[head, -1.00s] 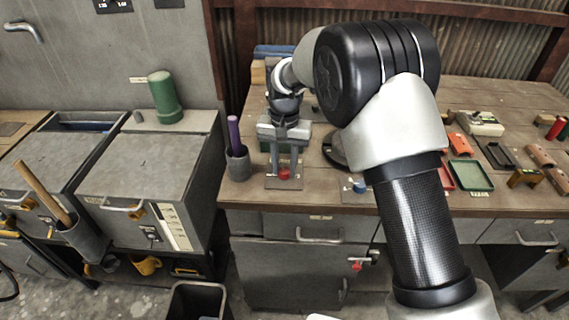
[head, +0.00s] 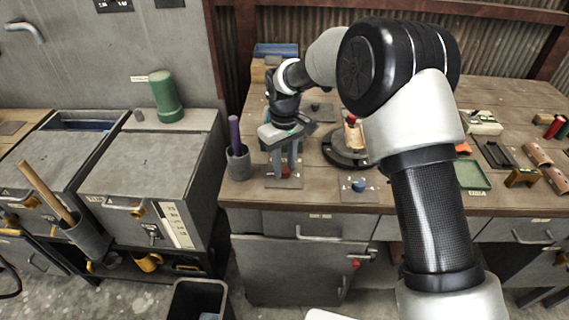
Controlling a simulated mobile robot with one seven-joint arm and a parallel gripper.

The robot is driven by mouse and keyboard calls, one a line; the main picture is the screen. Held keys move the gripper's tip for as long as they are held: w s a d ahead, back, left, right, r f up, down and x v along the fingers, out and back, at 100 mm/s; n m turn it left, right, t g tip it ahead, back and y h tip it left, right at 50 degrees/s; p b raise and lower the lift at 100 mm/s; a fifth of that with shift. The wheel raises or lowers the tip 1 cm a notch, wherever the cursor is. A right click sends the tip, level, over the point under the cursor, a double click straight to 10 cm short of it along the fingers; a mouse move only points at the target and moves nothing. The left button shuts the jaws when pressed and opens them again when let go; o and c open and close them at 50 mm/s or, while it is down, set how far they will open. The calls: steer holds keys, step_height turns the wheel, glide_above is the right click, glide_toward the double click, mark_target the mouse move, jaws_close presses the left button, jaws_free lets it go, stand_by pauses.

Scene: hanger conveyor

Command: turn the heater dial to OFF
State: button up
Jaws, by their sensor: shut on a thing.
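A red dial (head: 286,172) sits on a small grey plate (head: 284,184) near the front left edge of the workbench. My gripper (head: 285,166) points down over it, with its two fingers shut on the red dial. The fingers partly hide the dial, so its pointer and setting cannot be read. The plate markings are too small to read, so I cannot tell from lettering which dial is the heater's.
A grey cup (head: 237,163) with a purple-handled tool stands close left of my gripper. A black round stand (head: 345,160) bearing a red-topped item is to the right. A green tray (head: 472,175) lies farther right. A bin (head: 200,300) stands on the floor below.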

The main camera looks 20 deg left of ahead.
mark_target(285, 169)
steer(key=shift+n, duration=0.7)
steer(key=o, duration=1.1)
steer(key=shift+r, duration=0.1)
step_height(285, 169, up, 17)
steer(key=shift+r+p, duration=0.1)
steer(key=shift+p, duration=0.5)
